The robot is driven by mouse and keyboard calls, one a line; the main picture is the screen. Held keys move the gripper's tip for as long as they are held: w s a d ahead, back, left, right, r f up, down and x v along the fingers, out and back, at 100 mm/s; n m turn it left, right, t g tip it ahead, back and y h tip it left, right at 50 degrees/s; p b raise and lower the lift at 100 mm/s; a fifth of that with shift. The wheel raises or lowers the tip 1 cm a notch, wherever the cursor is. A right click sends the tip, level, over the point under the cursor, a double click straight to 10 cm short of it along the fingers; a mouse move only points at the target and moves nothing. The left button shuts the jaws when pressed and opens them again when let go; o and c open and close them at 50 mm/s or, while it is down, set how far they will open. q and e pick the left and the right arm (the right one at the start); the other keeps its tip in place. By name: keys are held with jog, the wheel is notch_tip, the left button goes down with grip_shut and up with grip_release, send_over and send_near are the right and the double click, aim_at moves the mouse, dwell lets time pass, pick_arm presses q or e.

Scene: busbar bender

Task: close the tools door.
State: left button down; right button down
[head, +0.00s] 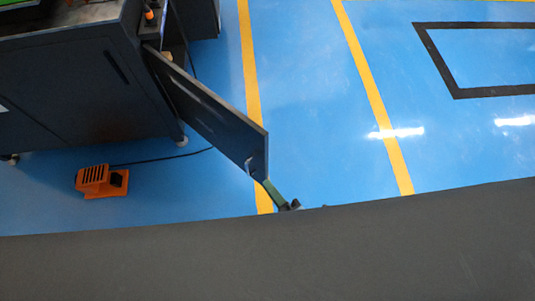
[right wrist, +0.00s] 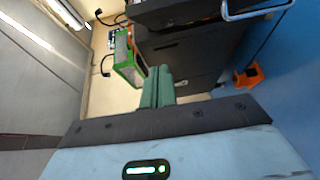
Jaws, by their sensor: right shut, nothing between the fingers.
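The tools door (head: 215,118) is a long dark panel. It stands open, angled out from the dark busbar machine (head: 70,85) in the head view. A small metal handle (head: 249,164) is near its free end. My right gripper (head: 268,184) has green fingers, close to that end and just below the handle; contact cannot be told. In the right wrist view the shut, empty fingers (right wrist: 159,82) point toward the machine, and a metal handle (right wrist: 258,11) shows on a dark panel at the top. My left gripper is not in view.
An orange foot pedal (head: 101,181) with a black cable lies on the blue floor, left of the door. Yellow lines (head: 372,95) cross open floor to the right. A large grey surface hides the bottom of the head view.

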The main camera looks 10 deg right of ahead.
jog(key=shift+w+a+r, duration=0.1)
send_over(259, 148)
jog(key=s, duration=0.3)
jog(key=shift+w+a, duration=0.15)
dwell(0.6)
